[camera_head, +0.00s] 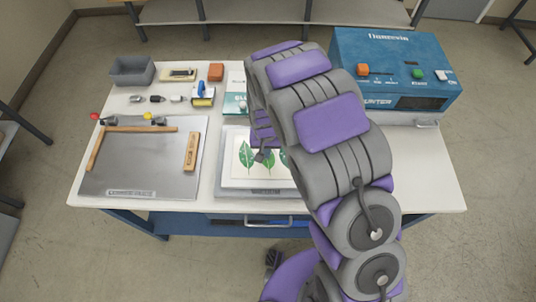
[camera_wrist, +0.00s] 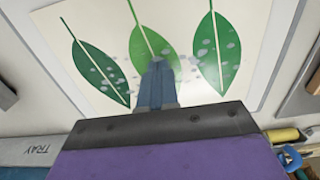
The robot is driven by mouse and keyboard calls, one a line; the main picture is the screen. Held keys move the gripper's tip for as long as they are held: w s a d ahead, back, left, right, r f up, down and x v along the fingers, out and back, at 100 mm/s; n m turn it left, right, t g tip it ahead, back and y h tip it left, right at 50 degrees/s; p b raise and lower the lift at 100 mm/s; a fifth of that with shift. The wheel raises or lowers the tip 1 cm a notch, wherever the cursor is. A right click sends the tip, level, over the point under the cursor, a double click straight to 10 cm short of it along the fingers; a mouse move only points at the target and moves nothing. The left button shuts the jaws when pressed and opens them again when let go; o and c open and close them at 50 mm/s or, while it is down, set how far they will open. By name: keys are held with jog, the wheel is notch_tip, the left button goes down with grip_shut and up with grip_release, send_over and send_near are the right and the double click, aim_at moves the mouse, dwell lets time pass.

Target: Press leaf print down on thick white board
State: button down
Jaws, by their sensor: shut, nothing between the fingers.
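The leaf print (camera_head: 236,163), a cream sheet with green leaves, lies on the thick white board (camera_head: 228,182) at the table's middle. In the wrist view the print (camera_wrist: 95,22) shows three leaves, with pale grey spots scattered over and between them. My gripper (camera_head: 261,156) is shut and empty, over the print's middle leaf. In the wrist view its fingertips (camera_wrist: 157,66) point at that leaf; whether they touch the sheet I cannot tell. My arm hides the print's right part in the head view.
A grey metal plate (camera_head: 120,172) with wooden strips lies left. A blue laminator (camera_head: 392,70) stands back right. A grey bin (camera_head: 131,71), a yellow-blue roller (camera_head: 203,95) and an orange block (camera_head: 216,72) are at the back left. The table's front right is bare.

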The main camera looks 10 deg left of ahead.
jog(key=shift+w+r+p, duration=0.1)
jog(key=shift+r+p, duration=0.75)
jog(key=shift+r, duration=2.6)
jog(key=shift+d, duration=0.1)
jog(key=s+d+r+m+b, duration=0.1)
jog(key=s+d+r, duration=0.3)
jog(key=d+r, duration=0.35)
jog(key=s+d+r+m+b, duration=0.1)
jog(key=s+d+r, duration=0.4)
jog(key=d, duration=0.4)
jog(key=s+d+r+g, duration=0.1)
jog(key=s+d+r, duration=0.2)
jog(key=s, duration=0.6)
jog(key=s+d+r+b, duration=0.1)
jog(key=s+d+r, duration=0.2)
jog(key=s+d, duration=0.4)
jog(key=shift+s+m+g, duration=0.3)
jog(key=shift+s+g, duration=0.1)
jog(key=shift+s, duration=0.5)
